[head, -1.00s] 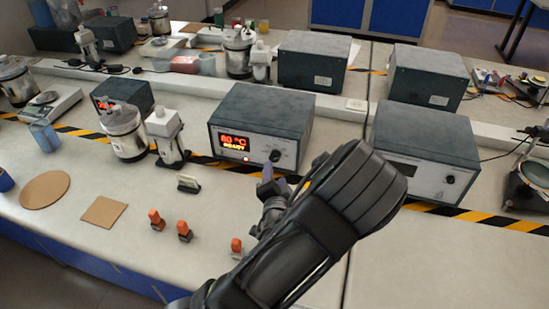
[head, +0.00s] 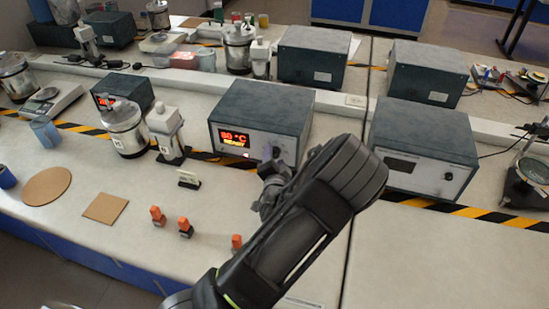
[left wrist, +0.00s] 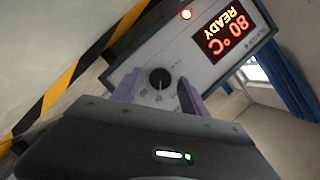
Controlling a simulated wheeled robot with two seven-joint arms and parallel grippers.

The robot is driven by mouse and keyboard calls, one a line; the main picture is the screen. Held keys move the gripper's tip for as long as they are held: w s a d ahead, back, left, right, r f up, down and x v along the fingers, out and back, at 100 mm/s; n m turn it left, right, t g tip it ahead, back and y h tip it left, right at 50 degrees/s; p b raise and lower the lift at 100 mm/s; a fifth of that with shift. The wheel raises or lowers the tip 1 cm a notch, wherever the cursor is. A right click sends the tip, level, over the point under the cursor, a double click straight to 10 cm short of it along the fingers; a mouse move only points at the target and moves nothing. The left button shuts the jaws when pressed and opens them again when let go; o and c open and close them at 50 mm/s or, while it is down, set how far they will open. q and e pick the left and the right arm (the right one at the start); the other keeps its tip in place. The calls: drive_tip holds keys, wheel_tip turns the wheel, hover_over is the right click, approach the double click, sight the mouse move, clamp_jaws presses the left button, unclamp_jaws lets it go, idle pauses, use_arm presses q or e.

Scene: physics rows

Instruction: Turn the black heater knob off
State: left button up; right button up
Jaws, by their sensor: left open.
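The heater (head: 262,108) is a dark grey box with a pale front panel and a lit display (head: 234,139). The black knob (left wrist: 160,78) has a pale pointer mark and sits on this panel. My left gripper (left wrist: 159,82) is open, with one purple finger on each side of the knob in that view. Contact cannot be told. In the head view the left gripper (head: 270,160) is at the panel and largely hides the knob.
A second similar box (head: 424,140) with a dark display and its own knob (head: 448,176) stands to the right. A white-topped bottle (head: 166,130) and metal vessel (head: 122,128) stand left. The right front bench is clear.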

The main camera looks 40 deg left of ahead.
use_arm(q)
drive_tip(key=shift+c, duration=0.2)
clamp_jaws()
idle(0.6)
drive_tip(key=n+h, duration=0.1)
drive_tip(key=n+b, duration=0.1)
drive_tip(key=shift+s+a+r+n+h, duration=0.1)
drive_tip(key=shift+a+n+h, duration=0.1)
drive_tip(key=shift+n+h, duration=0.2)
drive_tip(key=shift+s+a+f+n+t+h+b, duration=0.15)
drive_tip(key=shift+n+t+h+b, duration=0.95)
drive_tip(key=shift+n+b, duration=1.8)
drive_tip(key=shift+a+f+n+t+h+b, duration=0.2)
drive_tip(key=shift+n+t+h+b, duration=0.45)
drive_tip(key=shift+n+h+b, duration=1.6)
drive_tip(key=shift+s+a+f+n+t+h+b, duration=0.2)
drive_tip(key=shift+n+t+h+b, duration=0.55)
drive_tip(key=shift+n+b, duration=2.8)
drive_tip(key=shift+w+r, duration=0.1)
drive_tip(key=shift+r, duration=0.1)
